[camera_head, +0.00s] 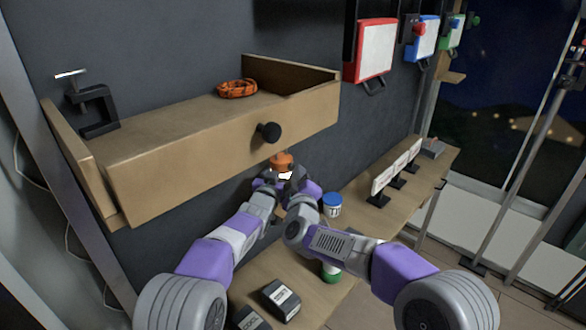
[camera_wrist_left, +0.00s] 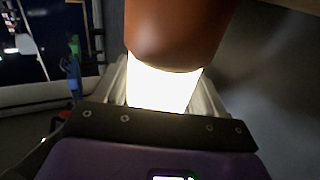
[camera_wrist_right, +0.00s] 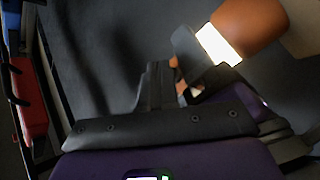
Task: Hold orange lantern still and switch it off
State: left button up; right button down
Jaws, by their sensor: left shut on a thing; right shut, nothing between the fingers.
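The orange lantern (camera_head: 282,160) stands below the wooden drawer, near the wall; its lit white band glows in the left wrist view (camera_wrist_left: 165,85) and in the right wrist view (camera_wrist_right: 218,45). My left gripper (camera_head: 268,178) is shut on the lantern around its glowing part. My right gripper (camera_head: 297,180) is shut and empty, close beside the left one and the lantern's lower part; its fingers show in the right wrist view (camera_wrist_right: 165,85).
The open drawer (camera_head: 200,150) with a black knob (camera_head: 268,131) hangs above the lantern, an orange strap coil (camera_head: 237,89) on it.

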jog(key=shift+w+a, duration=0.2)
jog(key=shift+w, duration=0.2)
dwell(0.3)
jog(key=shift+w+d+f, duration=0.1)
jog(key=shift+d, duration=0.05)
dwell(0.5)
jog(key=shift+d, duration=0.15)
jog(key=shift+s+d, duration=0.7)
jog(key=shift+s, duration=0.05)
jog(key=shift+a, duration=0.1)
jog(key=shift+s, duration=0.1)
jog(key=s+d, duration=0.3)
jog(key=shift+s+d, duration=0.2)
